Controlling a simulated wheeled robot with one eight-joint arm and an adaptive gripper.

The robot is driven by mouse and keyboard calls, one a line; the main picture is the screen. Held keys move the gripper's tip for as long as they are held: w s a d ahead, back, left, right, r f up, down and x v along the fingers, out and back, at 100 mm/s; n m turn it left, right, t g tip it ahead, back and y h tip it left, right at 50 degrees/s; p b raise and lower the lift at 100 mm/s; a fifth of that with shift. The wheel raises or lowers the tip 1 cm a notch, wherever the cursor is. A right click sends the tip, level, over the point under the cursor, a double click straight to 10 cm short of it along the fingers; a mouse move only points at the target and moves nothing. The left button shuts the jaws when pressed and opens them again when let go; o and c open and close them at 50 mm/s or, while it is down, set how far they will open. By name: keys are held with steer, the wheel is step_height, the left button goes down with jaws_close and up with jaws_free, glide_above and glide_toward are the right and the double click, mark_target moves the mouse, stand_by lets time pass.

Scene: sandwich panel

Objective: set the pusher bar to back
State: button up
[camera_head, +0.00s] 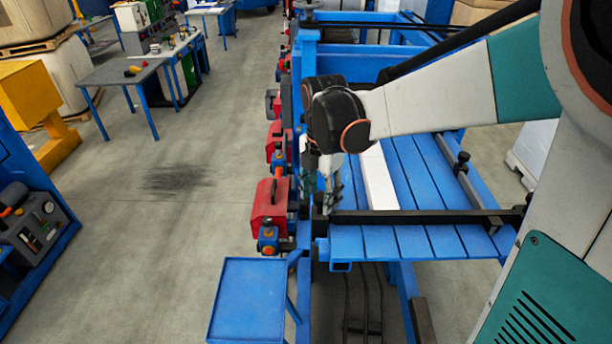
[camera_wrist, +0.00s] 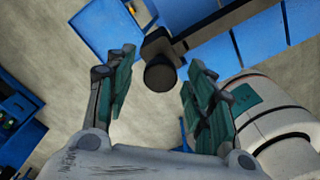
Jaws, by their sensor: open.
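The pusher bar (camera_head: 425,216) is a long black bar lying across the near part of the blue slatted bed. In the wrist view its end (camera_wrist: 205,32) carries a black block and a round black knob (camera_wrist: 160,74). My gripper (camera_head: 328,196) hangs pointing down at the bar's left end. In the wrist view my gripper (camera_wrist: 158,66) is open, with its two green-padded fingers on either side of the knob and visible gaps between. I cannot tell whether the fingers reach down to the knob's height. My arm hides part of the bed.
A white panel strip (camera_head: 378,180) lies on the blue slatted bed (camera_head: 410,170) beyond the bar. Red boxes (camera_head: 270,204) line the frame's left side. A small blue table (camera_head: 246,298) stands at the near left.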

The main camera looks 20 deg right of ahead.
jaws_close()
steer(key=s+a, duration=0.2)
steer(key=s, duration=0.6)
steer(key=shift+s+a, duration=0.3)
steer(key=shift+a, duration=0.05)
steer(key=shift+c, duration=1.2)
jaws_free()
steer(key=shift+o, duration=1.2)
steer(key=shift+s+a, duration=0.1)
steer(key=shift+s, duration=0.1)
steer(key=shift+w+r, duration=0.1)
steer(key=shift+w, duration=0.05)
step_height(320, 180, up, 12)
